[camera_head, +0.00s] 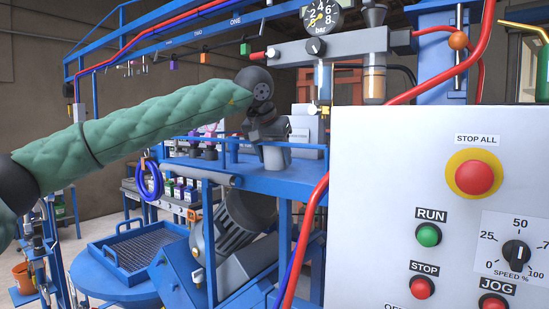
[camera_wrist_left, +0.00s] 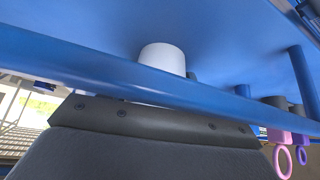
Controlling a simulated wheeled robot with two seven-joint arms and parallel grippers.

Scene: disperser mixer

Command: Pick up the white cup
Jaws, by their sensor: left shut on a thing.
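The white cup (camera_head: 276,157) stands on the blue platform (camera_head: 262,182) in the middle of the head view. It also shows in the left wrist view (camera_wrist_left: 163,58), its lower part hidden behind a blue rail. My left gripper (camera_head: 274,141) comes in from the left in its green sleeve and is directly at the cup, shut on it. Its fingers are small and dark in the head view and hidden in the wrist view. My right gripper is not in view.
A blue rail (camera_wrist_left: 100,72) runs between the wrist and the cup. A white control panel (camera_head: 380,190) with buttons fills the right. A red hose (camera_head: 304,245) rises near the platform. Pink and purple ring-handled things (camera_wrist_left: 282,158) are close by on the right in the wrist view.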

